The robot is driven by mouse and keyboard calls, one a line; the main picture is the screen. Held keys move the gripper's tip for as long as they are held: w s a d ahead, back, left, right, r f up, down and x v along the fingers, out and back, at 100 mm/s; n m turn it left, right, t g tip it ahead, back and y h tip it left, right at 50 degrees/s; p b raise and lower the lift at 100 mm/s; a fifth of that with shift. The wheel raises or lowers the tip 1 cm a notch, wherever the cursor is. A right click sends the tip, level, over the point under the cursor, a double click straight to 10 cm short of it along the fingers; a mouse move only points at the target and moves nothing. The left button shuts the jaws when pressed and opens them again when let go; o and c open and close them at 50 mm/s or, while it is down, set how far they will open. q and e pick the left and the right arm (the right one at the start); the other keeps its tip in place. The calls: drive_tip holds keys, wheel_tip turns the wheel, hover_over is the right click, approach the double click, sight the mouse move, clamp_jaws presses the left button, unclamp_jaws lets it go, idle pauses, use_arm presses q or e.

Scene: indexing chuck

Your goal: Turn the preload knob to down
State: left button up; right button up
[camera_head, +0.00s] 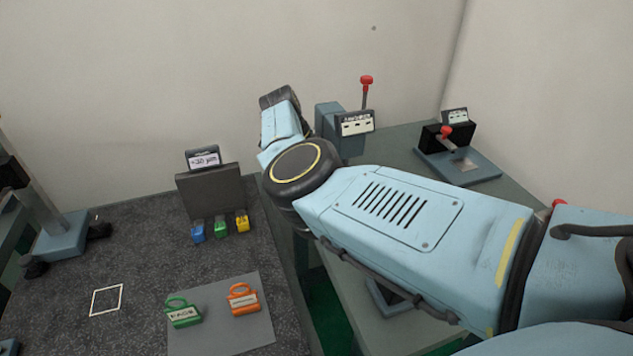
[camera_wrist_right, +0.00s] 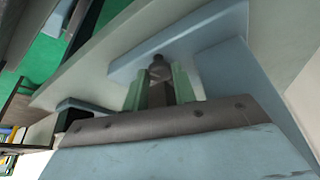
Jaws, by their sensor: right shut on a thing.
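In the right wrist view, the two green fingers of my right gripper (camera_wrist_right: 160,88) are closed around a small dark knob (camera_wrist_right: 160,70). The knob sits against a blue-grey housing (camera_wrist_right: 205,28); whether it is the preload knob, and any marks for its position, cannot be read. In the head view my right arm reaches to a blue-grey block (camera_head: 328,119) with a label plate (camera_head: 356,123) at the back; the gripper itself is hidden behind my arm. My left gripper is in neither view.
A lever with a red ball (camera_head: 366,81) stands beside the block. A second fixture with a red knob (camera_head: 446,132) is to the right. On the dark table are a grey mat (camera_head: 210,295) with green (camera_head: 183,315) and orange (camera_head: 243,300) tags, and an upright grey panel (camera_head: 210,192).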

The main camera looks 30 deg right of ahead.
drive_tip(key=shift+m+b, duration=0.35)
drive_tip(key=shift+m, duration=0.25)
drive_tip(key=o, duration=1)
drive_tip(key=shift+w+r, duration=0.1)
drive_tip(key=v, duration=1.3)
drive_tip(key=shift+p, duration=0.35)
drive_tip(key=shift+d+r, duration=0.1)
drive_tip(key=shift+d, duration=0.05)
